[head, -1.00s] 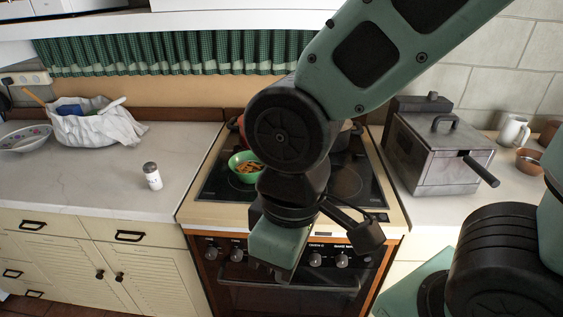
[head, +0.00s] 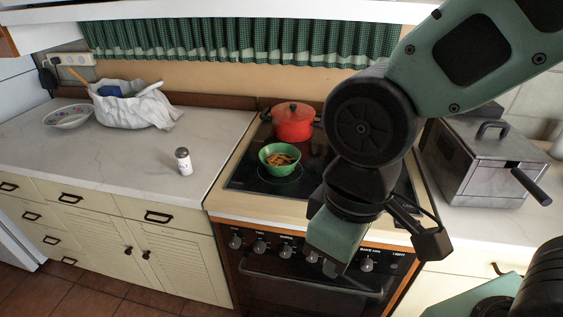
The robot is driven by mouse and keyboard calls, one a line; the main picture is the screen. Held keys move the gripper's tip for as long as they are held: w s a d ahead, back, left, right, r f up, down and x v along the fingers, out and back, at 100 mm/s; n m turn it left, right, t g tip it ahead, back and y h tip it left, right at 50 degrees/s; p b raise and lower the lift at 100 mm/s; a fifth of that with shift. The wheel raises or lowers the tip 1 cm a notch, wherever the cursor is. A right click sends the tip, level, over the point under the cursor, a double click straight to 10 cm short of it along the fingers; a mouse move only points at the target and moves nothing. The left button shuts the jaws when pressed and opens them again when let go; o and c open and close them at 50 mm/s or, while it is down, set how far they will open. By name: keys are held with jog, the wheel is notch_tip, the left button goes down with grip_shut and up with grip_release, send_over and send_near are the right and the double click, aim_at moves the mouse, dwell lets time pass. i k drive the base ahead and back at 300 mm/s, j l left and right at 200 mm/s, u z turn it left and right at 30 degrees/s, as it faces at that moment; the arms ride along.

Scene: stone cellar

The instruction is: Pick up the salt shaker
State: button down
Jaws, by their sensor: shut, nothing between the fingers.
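The salt shaker (head: 184,162) is a small white shaker with a dark grey top. It stands upright on the left marble counter (head: 120,165), near the front edge and left of the stove. My gripper (head: 335,268) hangs in front of the stove, to the right of the shaker and well apart from it. It points downward, with its fingertips by the stove's knobs in the picture. It is shut and empty. My arm hides part of the stove's right side.
A green bowl of food (head: 279,160) and a red pot (head: 293,122) stand on the stove (head: 245,182). A white bag (head: 133,108) and a patterned bowl (head: 68,117) are at the counter's back left. A metal box with a handle (head: 480,165) stands right. Counter around the shaker is clear.

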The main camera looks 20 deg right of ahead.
aim_at(182, 155)
jog(key=i+j+z, duration=0.15)
jog(key=j, duration=0.35)
jog(key=i+j+z, duration=0.15)
jog(key=j, duration=0.4)
jog(key=i+j+z, duration=0.15)
jog(key=j, duration=0.4)
jog(key=i+j+z, duration=0.15)
jog(key=j, duration=0.4)
jog(key=i+j+z, duration=0.15)
jog(key=j, duration=0.45)
jog(key=i+j+z, duration=0.15)
jog(key=j, duration=0.45)
